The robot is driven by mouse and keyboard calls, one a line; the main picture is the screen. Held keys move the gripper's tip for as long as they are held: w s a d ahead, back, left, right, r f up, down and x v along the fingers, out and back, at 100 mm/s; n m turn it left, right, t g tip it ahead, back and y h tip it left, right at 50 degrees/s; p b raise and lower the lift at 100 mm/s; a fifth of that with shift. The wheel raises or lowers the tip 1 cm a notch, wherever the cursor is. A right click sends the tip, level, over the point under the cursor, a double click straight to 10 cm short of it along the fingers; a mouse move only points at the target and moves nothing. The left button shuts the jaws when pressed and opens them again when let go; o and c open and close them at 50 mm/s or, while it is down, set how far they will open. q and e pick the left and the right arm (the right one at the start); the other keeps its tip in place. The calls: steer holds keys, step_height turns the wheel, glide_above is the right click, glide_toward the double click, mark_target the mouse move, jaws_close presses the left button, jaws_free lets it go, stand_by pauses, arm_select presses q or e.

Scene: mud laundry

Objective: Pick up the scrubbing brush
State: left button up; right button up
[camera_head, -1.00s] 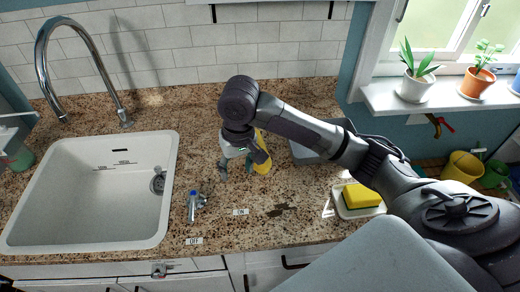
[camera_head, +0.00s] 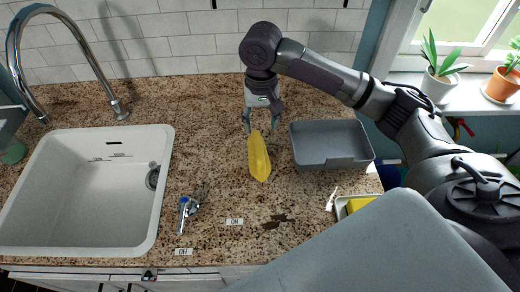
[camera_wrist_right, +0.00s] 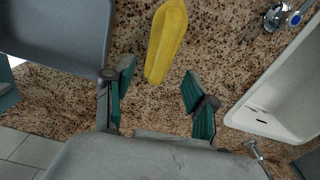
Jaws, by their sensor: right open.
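A yellow oblong thing (camera_head: 259,157), which looks like the scrubbing brush, lies on the speckled counter between the sink and the grey tray. No bristles can be made out. My right gripper (camera_head: 262,121) is open and empty just behind its far end. In the right wrist view the yellow thing (camera_wrist_right: 166,40) lies beyond the open fingers (camera_wrist_right: 158,72), roughly in line with the gap between them, and no contact shows. My left gripper is not in view.
The grey tray (camera_head: 331,161) stands close to the right of the yellow thing. A white sink (camera_head: 80,247) is at the left, with a blue-topped tap (camera_head: 185,208) beside it. A yellow sponge (camera_head: 358,204) sits in a dish at the right. The counter's front middle is mostly clear.

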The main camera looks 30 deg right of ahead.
glide_above(258, 146)
steer(key=f, duration=0.4)
steer(key=shift+s+d+f, duration=0.15)
steer(key=shift+s, duration=0.15)
steer(key=shift+w+d+f+p, duration=0.15)
steer(key=shift+f+p, duration=0.2)
steer(key=shift+f, duration=0.2)
steer(key=f, duration=0.1)
steer(key=f+p, duration=0.1)
steer(key=f, duration=0.2)
steer(key=shift+w+a+f+p, duration=0.15)
steer(key=shift+w+a+p, duration=0.1)
steer(key=shift+p, duration=0.1)
steer(key=shift+f, duration=0.35)
steer(key=shift+c, duration=0.5)
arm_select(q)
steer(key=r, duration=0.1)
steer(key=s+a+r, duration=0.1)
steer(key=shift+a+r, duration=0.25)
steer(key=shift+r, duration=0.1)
arm_select(e)
jaws_close()
